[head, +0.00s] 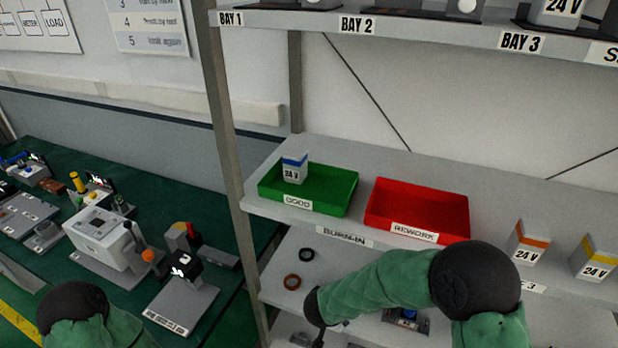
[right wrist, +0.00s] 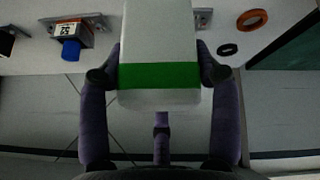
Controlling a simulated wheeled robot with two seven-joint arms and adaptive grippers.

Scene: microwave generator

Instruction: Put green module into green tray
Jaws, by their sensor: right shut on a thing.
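The green module (right wrist: 158,75), a white block with a green band, is between the fingers of my right gripper (right wrist: 160,75) in the right wrist view. The gripper is shut on it. In the head view my right arm reaches over the lower shelf, and its gripper and the module are hidden. The green tray (head: 335,205), labelled GOOD, sits on the middle shelf, up and left of that arm. A blue-banded 24 V module (head: 294,168) stands in its left part. My left gripper is not in view; only part of my left arm shows at the lower left.
A red REWORK tray (head: 420,205) stands right of the green tray. Orange-banded (head: 528,243) and yellow-banded (head: 592,258) modules stand further right on this shelf. A shelf post (head: 222,120) rises at left.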

